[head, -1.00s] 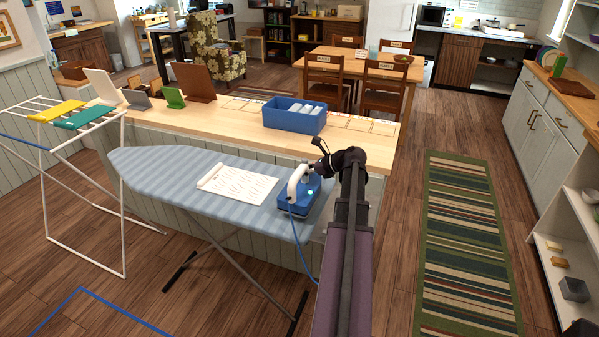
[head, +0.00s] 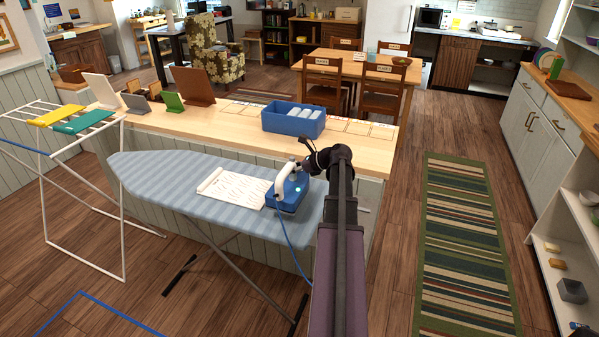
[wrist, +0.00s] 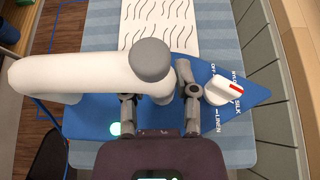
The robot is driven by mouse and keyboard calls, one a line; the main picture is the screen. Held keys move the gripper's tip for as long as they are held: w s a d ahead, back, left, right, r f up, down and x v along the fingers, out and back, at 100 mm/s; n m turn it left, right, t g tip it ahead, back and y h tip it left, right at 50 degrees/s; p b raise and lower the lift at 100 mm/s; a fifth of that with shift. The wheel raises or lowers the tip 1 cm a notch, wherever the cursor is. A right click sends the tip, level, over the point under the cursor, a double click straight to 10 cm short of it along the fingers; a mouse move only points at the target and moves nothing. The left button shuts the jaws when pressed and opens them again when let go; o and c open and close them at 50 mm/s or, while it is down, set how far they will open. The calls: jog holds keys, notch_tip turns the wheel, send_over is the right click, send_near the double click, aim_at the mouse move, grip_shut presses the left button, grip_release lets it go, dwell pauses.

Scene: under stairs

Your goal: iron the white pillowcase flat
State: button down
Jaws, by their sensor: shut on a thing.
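The white pillowcase (head: 236,187) lies on the blue striped ironing board (head: 150,170), with dark wavy crease lines across it. In the wrist view the pillowcase (wrist: 160,22) shows just beyond the iron. The blue iron (head: 288,193) with its white handle is at the pillowcase's right edge; I cannot tell whether it rests on the cloth. My gripper (head: 303,165) is shut on the white handle (wrist: 85,75). In the wrist view my gripper's fingers (wrist: 160,108) are either side of it. The dial (wrist: 219,90) has its red mark near SILK, and a green light glows.
A counter (head: 220,115) with a blue bin (head: 293,119) stands behind the board. A white drying rack (head: 45,185) with yellow and green cloths stands at left. The iron's blue cord (head: 292,240) hangs down the front. A striped rug (head: 465,240) lies at right.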

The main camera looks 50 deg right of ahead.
jog(key=w+a+r+p, duration=0.3)
jog(key=w+a+r, duration=0.1)
jog(key=w, duration=0.7)
jog(key=shift+a+r+p, duration=0.15)
jog(key=shift+r+p, duration=0.05)
jog(key=shift+p, duration=0.15)
jog(key=shift+f, duration=0.2)
jog(key=shift+f+b, duration=1.8)
jog(key=shift+b, duration=0.2)
